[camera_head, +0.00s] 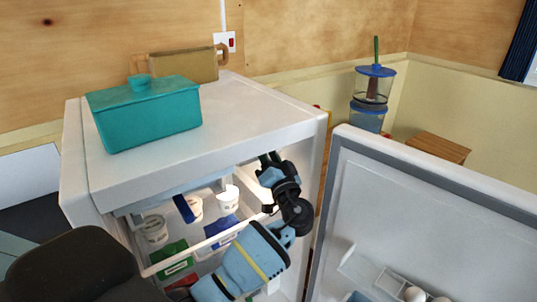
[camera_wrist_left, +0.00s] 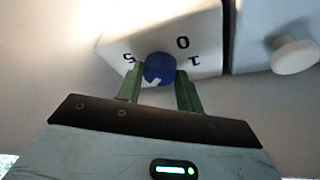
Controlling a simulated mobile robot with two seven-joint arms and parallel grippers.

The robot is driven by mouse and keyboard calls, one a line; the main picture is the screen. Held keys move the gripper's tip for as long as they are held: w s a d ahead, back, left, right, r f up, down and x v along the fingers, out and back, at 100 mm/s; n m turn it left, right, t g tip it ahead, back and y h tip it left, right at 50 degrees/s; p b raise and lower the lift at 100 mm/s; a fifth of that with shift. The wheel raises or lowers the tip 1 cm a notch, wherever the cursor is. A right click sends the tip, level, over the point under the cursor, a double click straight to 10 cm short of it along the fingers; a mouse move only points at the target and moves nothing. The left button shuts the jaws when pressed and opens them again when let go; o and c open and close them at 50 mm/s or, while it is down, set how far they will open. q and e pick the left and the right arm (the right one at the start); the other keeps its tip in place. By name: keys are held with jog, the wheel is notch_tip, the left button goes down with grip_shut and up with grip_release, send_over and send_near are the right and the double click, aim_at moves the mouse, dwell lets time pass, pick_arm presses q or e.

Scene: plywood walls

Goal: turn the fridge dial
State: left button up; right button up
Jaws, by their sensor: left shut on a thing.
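The fridge dial (camera_wrist_left: 159,68) is a small blue round knob with a white pointer mark, set on a white box with the marks 0, 1 and 5 around it, in the left wrist view. My left gripper (camera_wrist_left: 160,88) is shut on the dial, with one green finger on each side of it. In the head view, my left gripper (camera_head: 268,160) reaches into the upper part of the open fridge (camera_head: 270,112); the dial is hidden there. My right gripper is not in view.
The open fridge door (camera_head: 420,215) stands to the right. Tubs and packets fill the shelf below my arm. A teal lidded box (camera_head: 150,115) and a brown container (camera_head: 185,67) stand on the fridge. A white knob (camera_wrist_left: 294,55) shows right of the dial.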

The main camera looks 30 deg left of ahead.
pick_arm(q)
jog(key=shift+s+r+m+t+h, duration=0.1)
jog(key=shift+m+t+h, duration=0.3)
jog(key=shift+m, duration=0.95)
jog(key=shift+s+r+m+t+h, duration=0.1)
jog(key=shift+m+h, duration=0.6)
jog(key=shift+m, duration=0.65)
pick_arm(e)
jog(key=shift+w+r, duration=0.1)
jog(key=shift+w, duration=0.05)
pick_arm(q)
jog(key=o, duration=1)
jog(key=shift+f, duration=0.1)
jog(key=b+v, duration=0.1)
jog(key=v, duration=0.6)
jog(key=shift+s+d, duration=0.2)
jog(key=shift+d, duration=0.05)
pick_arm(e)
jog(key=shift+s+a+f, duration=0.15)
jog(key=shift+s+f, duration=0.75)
